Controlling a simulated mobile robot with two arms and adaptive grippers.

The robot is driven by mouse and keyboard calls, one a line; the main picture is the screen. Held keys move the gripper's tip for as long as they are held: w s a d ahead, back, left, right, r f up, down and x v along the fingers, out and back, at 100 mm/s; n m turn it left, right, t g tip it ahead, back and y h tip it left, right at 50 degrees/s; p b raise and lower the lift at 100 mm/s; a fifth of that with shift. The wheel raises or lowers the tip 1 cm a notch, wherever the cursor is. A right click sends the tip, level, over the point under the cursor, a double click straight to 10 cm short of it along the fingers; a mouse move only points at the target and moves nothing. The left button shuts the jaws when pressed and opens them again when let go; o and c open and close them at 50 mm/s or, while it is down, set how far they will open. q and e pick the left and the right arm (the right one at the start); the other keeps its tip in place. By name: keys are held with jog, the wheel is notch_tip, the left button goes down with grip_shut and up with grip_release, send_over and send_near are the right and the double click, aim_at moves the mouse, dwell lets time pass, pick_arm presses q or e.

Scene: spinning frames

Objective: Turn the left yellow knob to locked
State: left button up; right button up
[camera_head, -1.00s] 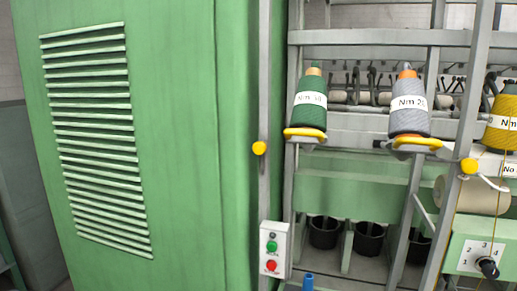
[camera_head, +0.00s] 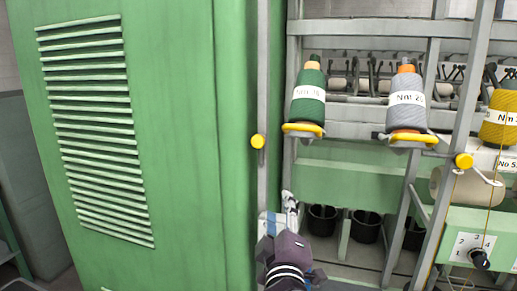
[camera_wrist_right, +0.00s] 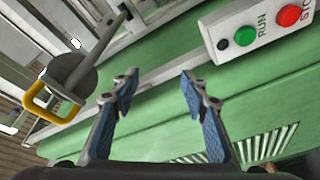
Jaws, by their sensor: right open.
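The left yellow knob (camera_head: 258,141) is a round yellow cap on the grey upright post beside the green cabinet. A second yellow knob (camera_head: 464,160) sits on a slanted post further right. My right gripper (camera_head: 290,203) is below the left knob, apart from it, in front of the button box. In the right wrist view its two blue-padded fingers (camera_wrist_right: 156,82) are spread with nothing between them. I cannot make out the left knob in that view. My left gripper is not in view.
The button box (camera_wrist_right: 262,28) with green and red buttons is near my right fingers. Yarn cones, one green (camera_head: 308,92) and one grey (camera_head: 406,100), stand on yellow-rimmed holders to the right. The green cabinet (camera_head: 180,130) fills the left.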

aim_at(258, 144)
jog(key=a+r+n+t+y, duration=0.1)
jog(key=a+r+n+t, duration=0.3)
jog(key=r, duration=0.6)
jog(key=shift+m+g, duration=0.5)
jog(key=p+x, duration=0.1)
jog(key=x, duration=0.2)
jog(key=p+x, duration=0.2)
jog(key=x, duration=0.1)
jog(key=shift+w+a, duration=0.2)
jog(key=shift+a, duration=0.05)
jog(key=shift+w+r+p, duration=0.2)
jog(key=shift+w+p, duration=0.25)
jog(key=shift+w, duration=0.2)
jog(key=shift+c, duration=0.5)
grip_shut()
